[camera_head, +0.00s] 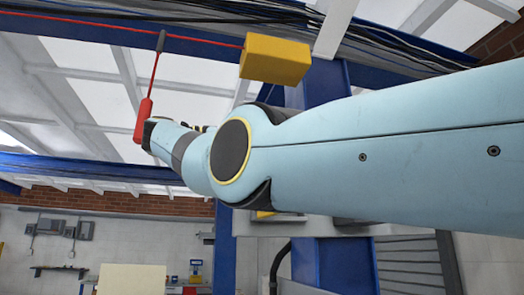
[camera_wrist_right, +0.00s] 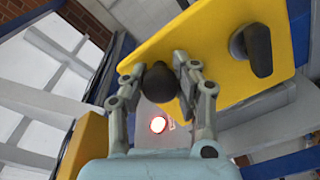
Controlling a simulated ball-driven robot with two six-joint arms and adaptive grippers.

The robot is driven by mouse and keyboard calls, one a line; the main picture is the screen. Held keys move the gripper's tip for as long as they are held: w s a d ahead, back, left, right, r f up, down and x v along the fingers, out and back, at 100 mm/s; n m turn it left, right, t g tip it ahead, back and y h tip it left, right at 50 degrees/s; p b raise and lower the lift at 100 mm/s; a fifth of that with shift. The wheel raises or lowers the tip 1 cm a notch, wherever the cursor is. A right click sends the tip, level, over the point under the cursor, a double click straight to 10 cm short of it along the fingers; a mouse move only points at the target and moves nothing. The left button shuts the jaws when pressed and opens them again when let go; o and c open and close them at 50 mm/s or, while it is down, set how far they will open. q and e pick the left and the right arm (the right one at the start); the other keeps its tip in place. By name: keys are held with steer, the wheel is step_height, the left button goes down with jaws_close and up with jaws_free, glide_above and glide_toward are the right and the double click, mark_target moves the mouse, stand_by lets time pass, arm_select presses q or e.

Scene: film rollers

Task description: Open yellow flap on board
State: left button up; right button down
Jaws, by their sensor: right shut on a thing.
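In the right wrist view the yellow flap (camera_wrist_right: 215,35) is a tilted flat plate that fills much of the upper right. A round black knob (camera_wrist_right: 160,84) stands in front of its lower left part, between the two fingers of my right gripper (camera_wrist_right: 163,74), which is shut on it. A dark oblong handle (camera_wrist_right: 259,50) sits on the flap's right part. A grey board (camera_wrist_right: 238,128) shows partly behind and below the flap. In the head view my right arm crosses from the right and hides most of the board; its fingers cannot be made out. My left gripper is not in view.
A red light (camera_wrist_right: 158,125) glows below the knob. In the head view a yellow box (camera_head: 275,60) hangs just above my arm, with a red cord and red handle (camera_head: 143,120) close to the wrist. A blue post (camera_head: 333,262) stands below the arm.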

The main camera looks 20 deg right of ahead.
steer(key=c, duration=1)
jaws_free()
steer(key=shift+o, duration=0.2)
steer(key=shift+d+f+t, duration=0.1)
steer(key=shift+d+t, duration=0.1)
steer(key=shift+t, duration=0.1)
